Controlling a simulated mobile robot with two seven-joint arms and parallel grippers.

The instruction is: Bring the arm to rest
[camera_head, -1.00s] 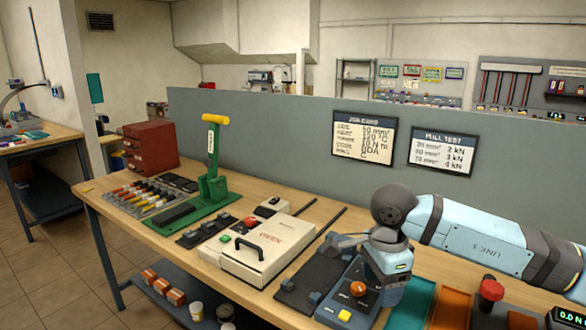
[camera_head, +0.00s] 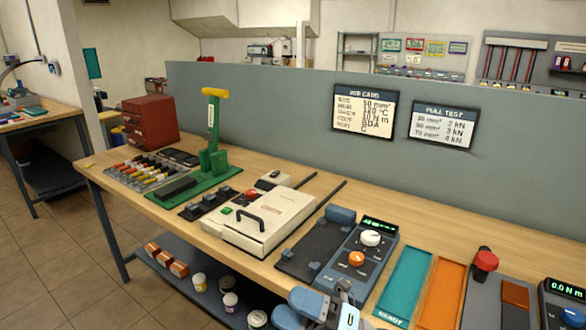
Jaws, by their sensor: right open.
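My right gripper (camera_head: 335,296) shows in part at the bottom edge of the head view, right of centre. It is open and no thing shows in it. It is in front of the bench's near edge, below the dark control unit with the orange and white knobs (camera_head: 356,258), and apart from it as far as I can see. The rest of my right arm is cut off by the frame's lower edge. My left gripper is not in view.
The wooden bench (camera_head: 290,186) carries a cream lidded box (camera_head: 262,228), a green lever press (camera_head: 212,160), a teal tray (camera_head: 405,280), an orange tray (camera_head: 440,290) and a red drawer box (camera_head: 150,122). A grey partition (camera_head: 270,115) stands behind. Cans and jars sit on the lower shelf.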

